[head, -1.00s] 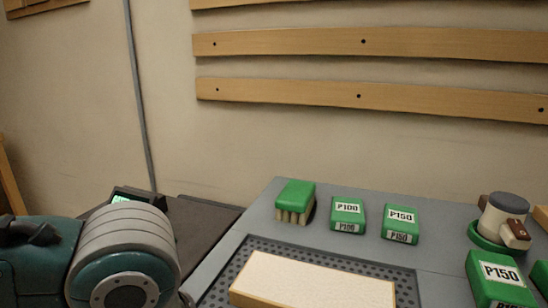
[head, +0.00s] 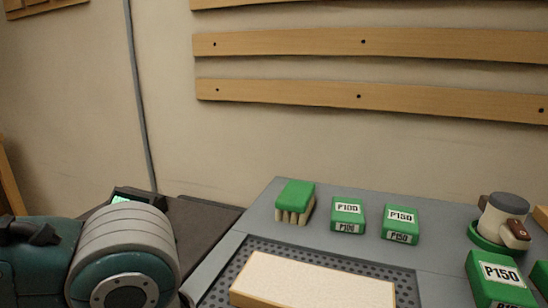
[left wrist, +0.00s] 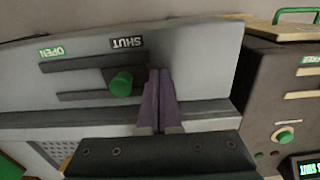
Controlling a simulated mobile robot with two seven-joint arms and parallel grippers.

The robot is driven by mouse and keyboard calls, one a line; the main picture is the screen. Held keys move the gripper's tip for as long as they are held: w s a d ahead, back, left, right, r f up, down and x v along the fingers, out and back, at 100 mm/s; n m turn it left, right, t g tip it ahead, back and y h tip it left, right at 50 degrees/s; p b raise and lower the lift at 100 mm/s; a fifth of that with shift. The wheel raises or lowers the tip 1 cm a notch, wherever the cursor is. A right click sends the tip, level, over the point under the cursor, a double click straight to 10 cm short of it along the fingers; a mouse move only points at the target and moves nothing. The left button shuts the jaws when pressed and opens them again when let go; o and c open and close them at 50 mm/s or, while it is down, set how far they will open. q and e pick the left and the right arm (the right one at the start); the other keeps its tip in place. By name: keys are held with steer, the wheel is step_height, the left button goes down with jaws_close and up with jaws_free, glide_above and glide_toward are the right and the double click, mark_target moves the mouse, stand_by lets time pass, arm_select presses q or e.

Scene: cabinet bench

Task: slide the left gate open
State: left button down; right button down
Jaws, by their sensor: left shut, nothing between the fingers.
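In the left wrist view, a grey panel has two dark parallel rails, a green OPEN label (left wrist: 52,52) on the left and a dark SHUT label (left wrist: 127,42) further right. A green round knob (left wrist: 121,84) sits on a dark slide near the SHUT label. My left gripper (left wrist: 160,76) is shut and empty, its purple fingers just right of the knob in the picture. I cannot tell whether they touch it. The head view does not show the knob or the left gripper's fingers. My right gripper is not in view.
In the left wrist view, a dark box (left wrist: 290,95) with a handle and small knob stands at the right.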

arm_select(q)
steer(key=shift+d, duration=0.1)
